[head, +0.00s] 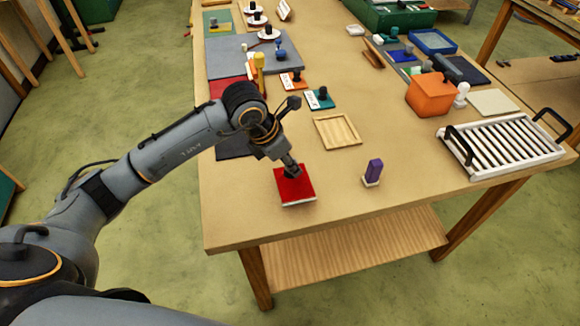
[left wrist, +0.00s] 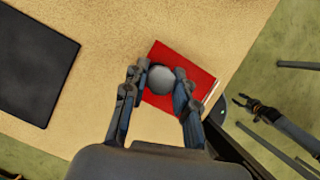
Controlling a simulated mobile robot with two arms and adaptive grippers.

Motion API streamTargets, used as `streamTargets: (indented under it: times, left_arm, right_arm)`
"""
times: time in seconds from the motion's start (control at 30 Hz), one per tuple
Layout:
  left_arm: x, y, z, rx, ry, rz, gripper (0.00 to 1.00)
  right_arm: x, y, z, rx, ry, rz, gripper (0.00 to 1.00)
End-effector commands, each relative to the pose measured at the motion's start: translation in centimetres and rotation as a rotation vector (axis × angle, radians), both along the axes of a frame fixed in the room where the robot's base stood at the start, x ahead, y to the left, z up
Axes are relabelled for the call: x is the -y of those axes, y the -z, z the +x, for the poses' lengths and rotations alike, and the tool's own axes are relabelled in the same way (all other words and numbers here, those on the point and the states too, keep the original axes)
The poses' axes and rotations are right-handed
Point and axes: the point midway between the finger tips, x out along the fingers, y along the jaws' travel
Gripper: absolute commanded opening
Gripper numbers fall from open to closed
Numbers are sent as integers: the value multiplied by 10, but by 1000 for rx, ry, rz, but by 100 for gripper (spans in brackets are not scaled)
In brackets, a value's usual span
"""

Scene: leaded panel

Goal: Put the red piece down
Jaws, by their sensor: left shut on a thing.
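The red piece (head: 296,190) is a flat red square with a pale edge and a round grey knob on top. It is at the near left part of the tan table, on the tabletop or very close above it; I cannot tell which. My left gripper (head: 292,172) is above it, shut on the knob. In the left wrist view the fingers (left wrist: 160,82) sit on both sides of the knob, with the red face (left wrist: 195,72) around it. My right gripper (left wrist: 243,101) shows small in the left wrist view, off the table, fingers apart and empty.
A purple-handled block (head: 374,171) stands right of the red piece. A shallow wooden tray (head: 337,146) lies behind it. A white slatted rack (head: 500,147) and an orange box (head: 429,95) are farther right. A dark panel (left wrist: 30,62) lies to the left. The near table edge is close.

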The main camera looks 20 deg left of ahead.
Motion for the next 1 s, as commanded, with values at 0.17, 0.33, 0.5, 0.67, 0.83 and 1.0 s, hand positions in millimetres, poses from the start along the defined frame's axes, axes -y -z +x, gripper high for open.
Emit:
streamTargets:
  times: [0.17, 0.33, 0.5, 0.67, 0.83, 1.0]
  left_arm:
    - [1, 23, 0, -5, -1, 0, 0]
    - [0, 32, 1, 0, 0, 0, 0]
    - [0, 32, 1, 0, 0, 0, 0]
    - [0, 34, 1, -1, 0, 0, 42]
    - [0, 34, 1, -1, 0, 0, 51]
    - [0, 33, 1, -1, 0, 0, 51]
  right_arm:
    - [0, -17, 0, 0, 0, 0, 40]
    - [0, -17, 0, 0, 0, 0, 40]
    - [-1, -16, 0, 0, -1, 1, 40]
    - [-1, -15, 0, 0, -1, 1, 40]
    - [-1, -15, 0, 0, -1, 2, 40]
    - [-3, -15, 0, -1, -1, 3, 40]
